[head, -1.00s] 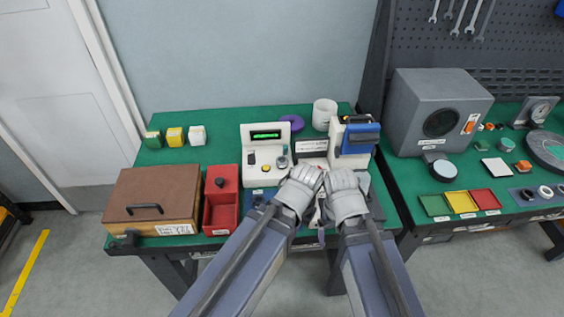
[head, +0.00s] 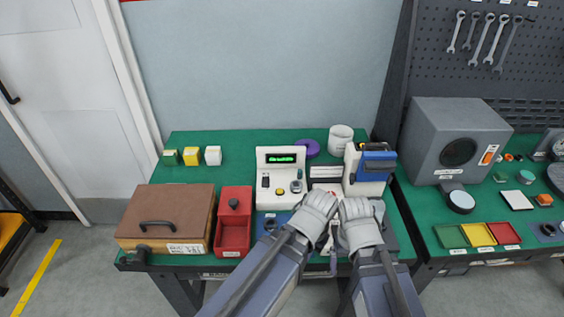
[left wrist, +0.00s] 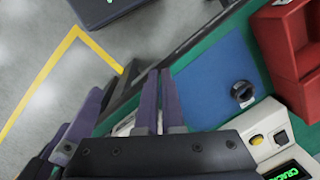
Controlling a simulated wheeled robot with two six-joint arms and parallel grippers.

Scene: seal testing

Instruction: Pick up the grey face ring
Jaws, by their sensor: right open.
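A dark grey ring (left wrist: 242,92) lies on a blue mat (left wrist: 210,85) in the left wrist view, beside the red bin and the white tester. In the head view the mat (head: 268,218) shows just left of my left wrist, with a small dark ring shape on it. My left gripper (left wrist: 160,72) shows purple fingers close together, apart from the ring, over the bench's front edge. Whether they are fully shut is unclear. My right gripper (head: 333,260) is open near the bench front, its fingers partly hidden by my wrists.
A red bin (head: 234,235) and a brown lidded box (head: 168,208) stand left of the mat. A white tester (head: 281,178) stands behind it. A blue-and-white device (head: 368,170) stands at the right. The green bench top (head: 232,175) is clear behind the bin.

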